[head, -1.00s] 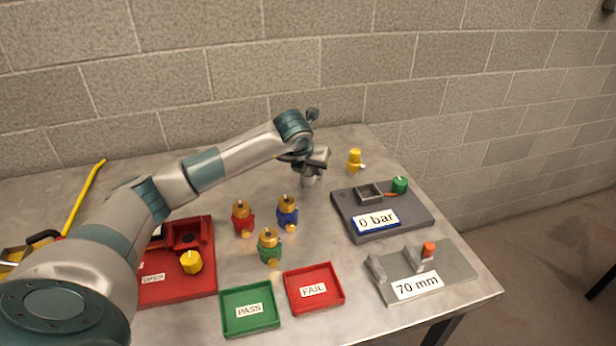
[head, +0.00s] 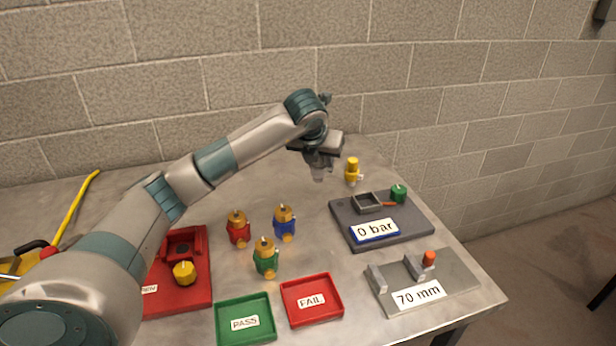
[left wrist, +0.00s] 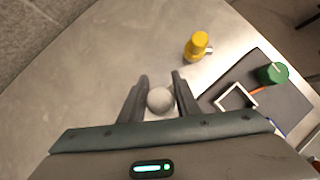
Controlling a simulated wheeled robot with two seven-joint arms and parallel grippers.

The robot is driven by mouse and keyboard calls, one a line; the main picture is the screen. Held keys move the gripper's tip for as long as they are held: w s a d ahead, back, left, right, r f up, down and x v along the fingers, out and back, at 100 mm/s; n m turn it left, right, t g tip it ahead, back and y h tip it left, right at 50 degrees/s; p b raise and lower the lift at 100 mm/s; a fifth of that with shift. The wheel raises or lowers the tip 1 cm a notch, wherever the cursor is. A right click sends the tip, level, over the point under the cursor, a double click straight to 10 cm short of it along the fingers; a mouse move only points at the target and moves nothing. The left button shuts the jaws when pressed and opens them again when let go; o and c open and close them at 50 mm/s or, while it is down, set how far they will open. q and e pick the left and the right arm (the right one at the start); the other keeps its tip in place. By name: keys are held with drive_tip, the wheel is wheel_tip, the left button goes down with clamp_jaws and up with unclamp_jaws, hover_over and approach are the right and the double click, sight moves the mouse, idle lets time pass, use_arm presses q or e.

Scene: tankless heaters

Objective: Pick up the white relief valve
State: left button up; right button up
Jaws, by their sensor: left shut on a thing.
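My left gripper (head: 319,172) is above the back middle of the table, left of the yellow-topped valve. In the left wrist view its two fingers (left wrist: 160,92) stand on either side of a pale, round-topped thing, the white relief valve (left wrist: 160,100). The gripper is shut on it. In the head view the gripper mostly hides the valve, and only a pale bit shows below the fingers. My right gripper is not in view.
Red (head: 238,229), blue (head: 285,223) and green (head: 265,258) valves stand mid-table; a yellow one (head: 352,171) stands behind. A green PASS tray (head: 245,338) and red FAIL tray (head: 312,318) are in front. The 0 bar stand (head: 410,228) and 70 mm gauge (head: 455,282) are right.

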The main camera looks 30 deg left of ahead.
use_arm(q)
drive_tip(key=w+d+r+b, duration=0.1)
drive_tip(key=w+d+r, duration=0.1)
drive_tip(key=d+r, duration=0.3)
drive_tip(key=shift+w+d+b, duration=0.3)
drive_tip(key=shift+w+d, duration=0.05)
drive_tip(key=shift+d, duration=1)
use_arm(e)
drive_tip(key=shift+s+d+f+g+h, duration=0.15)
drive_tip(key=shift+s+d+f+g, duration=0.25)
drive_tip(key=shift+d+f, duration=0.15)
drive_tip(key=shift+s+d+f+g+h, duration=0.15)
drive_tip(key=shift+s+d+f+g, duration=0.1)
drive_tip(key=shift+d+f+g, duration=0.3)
use_arm(q)
drive_tip(key=shift+f, duration=0.1)
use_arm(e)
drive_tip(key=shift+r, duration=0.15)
